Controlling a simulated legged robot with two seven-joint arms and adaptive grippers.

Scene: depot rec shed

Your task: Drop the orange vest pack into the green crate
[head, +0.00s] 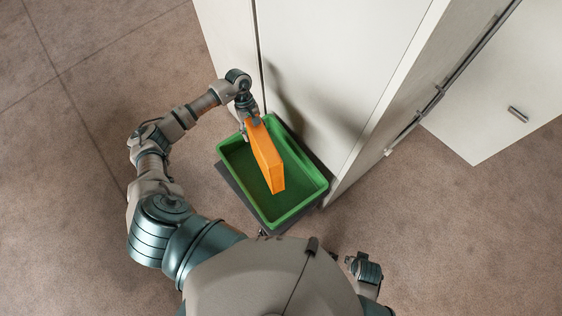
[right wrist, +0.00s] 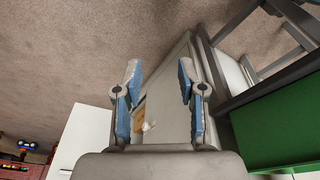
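The orange vest pack (head: 266,157) is a box-like orange block, held at its upper end by my left gripper (head: 248,122). It hangs tilted over the open green crate (head: 312,190). The left gripper appears shut on it, though its fingers are partly hidden. Part of the crate floor shows empty and part is hidden behind the pack. The crate's green side also shows at the right of the right wrist view (right wrist: 275,130). My right gripper (right wrist: 158,72) has its blue-padded fingers spread apart, with nothing held between them.
The crate rests on a dark grey stand (head: 232,184), whose frame also shows in the right wrist view. A tall white cabinet (head: 330,60) stands right behind the crate. A door with a handle (head: 517,113) is at the right.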

